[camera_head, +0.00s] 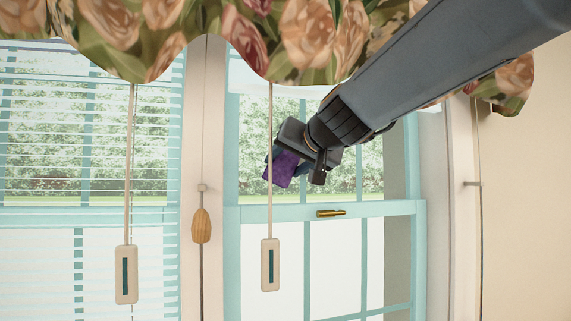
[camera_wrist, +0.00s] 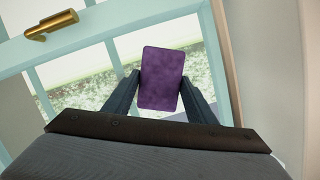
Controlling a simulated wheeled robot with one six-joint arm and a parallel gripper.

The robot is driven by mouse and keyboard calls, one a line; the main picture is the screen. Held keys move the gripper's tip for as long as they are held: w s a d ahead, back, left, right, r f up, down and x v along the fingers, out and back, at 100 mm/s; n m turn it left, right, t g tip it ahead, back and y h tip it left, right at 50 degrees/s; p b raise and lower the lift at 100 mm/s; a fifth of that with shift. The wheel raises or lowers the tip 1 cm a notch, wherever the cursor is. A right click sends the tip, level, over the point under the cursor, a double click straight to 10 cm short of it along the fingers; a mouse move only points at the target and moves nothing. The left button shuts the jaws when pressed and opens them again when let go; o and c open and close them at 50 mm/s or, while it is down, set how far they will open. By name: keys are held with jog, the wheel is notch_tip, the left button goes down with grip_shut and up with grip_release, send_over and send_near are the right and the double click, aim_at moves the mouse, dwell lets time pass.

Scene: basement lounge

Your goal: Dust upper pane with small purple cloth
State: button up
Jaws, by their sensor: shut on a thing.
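The small purple cloth (camera_head: 282,168) is a flat pad in front of the upper pane (camera_head: 349,180) of the right window, toward its lower left. It also shows in the wrist view (camera_wrist: 161,78), upright between my fingers. My gripper (camera_head: 297,166) is shut on the cloth. In the wrist view one dark finger of my gripper (camera_wrist: 160,92) lies on each side of the cloth. I cannot tell whether the cloth touches the glass. My arm and gripper cover much of the upper right of the pane.
A brass latch (camera_head: 331,213) sits on the teal middle rail (camera_head: 385,209) below the cloth. A cord with a pale tag (camera_head: 270,265) hangs close by the cloth. A wooden pull (camera_head: 201,226) hangs left. A floral valance (camera_head: 300,35) overhangs the top, and blinds (camera_head: 90,130) cover the left window.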

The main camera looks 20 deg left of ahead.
jog(key=shift+w+a, duration=0.35)
jog(key=shift+w, duration=0.2)
dwell(0.4)
jog(key=shift+d, duration=0.1)
jog(key=shift+w+d+b, duration=0.5)
jog(key=shift+d+b, duration=0.35)
jog(key=shift+b, duration=0.2)
jog(key=shift+w+d+b, duration=0.5)
jog(key=shift+d+b, duration=0.3)
jog(key=shift+b, duration=0.2)
jog(key=w+d+b, duration=0.4)
jog(key=d+b, duration=0.1)
jog(key=b, duration=0.1)
jog(key=shift+w+d, duration=0.15)
jog(key=shift+d, duration=0.15)
jog(key=shift+a, duration=0.1)
jog(key=shift+s+a+p, duration=0.95)
jog(key=shift+a+p, duration=0.25)
jog(key=shift+a, duration=0.3)
jog(key=shift+s+a+p, duration=0.95)
jog(key=shift+a+p, duration=0.25)
jog(key=shift+a, duration=0.3)
jog(key=shift+s+a+p, duration=0.95)
jog(key=shift+a+p, duration=0.25)
jog(key=shift+a, duration=0.3)
